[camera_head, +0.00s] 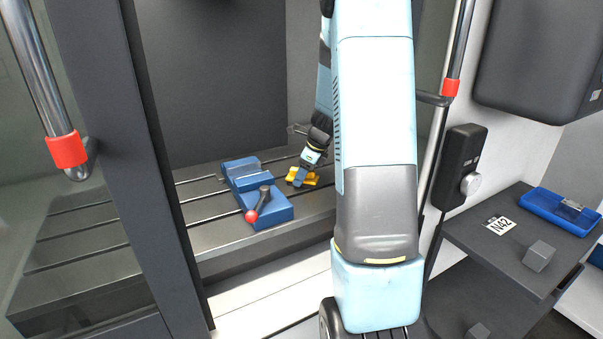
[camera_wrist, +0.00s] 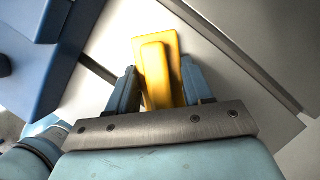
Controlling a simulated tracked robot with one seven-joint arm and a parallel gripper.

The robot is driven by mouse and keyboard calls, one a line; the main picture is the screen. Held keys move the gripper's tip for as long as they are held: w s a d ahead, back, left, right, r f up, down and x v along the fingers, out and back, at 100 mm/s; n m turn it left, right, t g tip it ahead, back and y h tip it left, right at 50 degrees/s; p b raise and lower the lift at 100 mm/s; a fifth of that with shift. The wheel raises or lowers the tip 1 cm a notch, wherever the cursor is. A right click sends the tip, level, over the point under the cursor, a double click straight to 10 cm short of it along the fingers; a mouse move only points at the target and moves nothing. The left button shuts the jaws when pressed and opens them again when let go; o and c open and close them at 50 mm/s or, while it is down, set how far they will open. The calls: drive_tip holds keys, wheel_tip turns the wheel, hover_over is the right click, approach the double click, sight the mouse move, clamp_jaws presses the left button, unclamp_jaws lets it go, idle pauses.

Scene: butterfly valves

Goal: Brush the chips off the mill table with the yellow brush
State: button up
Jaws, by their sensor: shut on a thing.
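The yellow brush (camera_head: 303,176) is low over the mill table, right of the blue vise. In the wrist view the yellow brush (camera_wrist: 153,62) sits between the two fingers of my gripper (camera_wrist: 158,88), which is shut on it. My gripper (camera_head: 301,177) also shows small in the head view, reaching down onto the brush. The mill table (camera_head: 225,235) is a grey slotted slab inside the machine. I cannot tell whether the bristles touch it. No chips can be made out at this size.
A blue vise (camera_head: 262,205) with a red-knobbed handle (camera_head: 252,216) stands on the table just left of the brush. A dark door frame (camera_head: 150,150) is at left. At right, a shelf (camera_head: 470,235) holds a blue case (camera_head: 560,210) and a grey block (camera_head: 538,256). The table's left part is clear.

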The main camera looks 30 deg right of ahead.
sight(325, 196)
drive_tip(key=shift+s+f, duration=0.1)
drive_tip(key=shift+s, duration=1.8)
drive_tip(key=shift+s+r, duration=0.15)
drive_tip(key=shift+s, duration=1.35)
drive_tip(key=shift+s+r, duration=0.1)
drive_tip(key=shift+s, duration=1.4)
drive_tip(key=shift+d+f, duration=0.2)
drive_tip(key=shift+d, duration=0.75)
drive_tip(key=shift+w, duration=5.65)
drive_tip(key=shift+d+r, duration=0.15)
drive_tip(key=shift+d, duration=0.8)
drive_tip(key=shift+s, duration=4.75)
drive_tip(key=shift+s+f, duration=0.15)
drive_tip(key=shift+s, duration=0.35)
drive_tip(key=shift+s+f, duration=0.15)
drive_tip(key=shift+s, duration=0.35)
drive_tip(key=shift+c, duration=0.3)
drive_tip(key=shift+w+r, duration=0.1)
drive_tip(key=shift+r, duration=3)
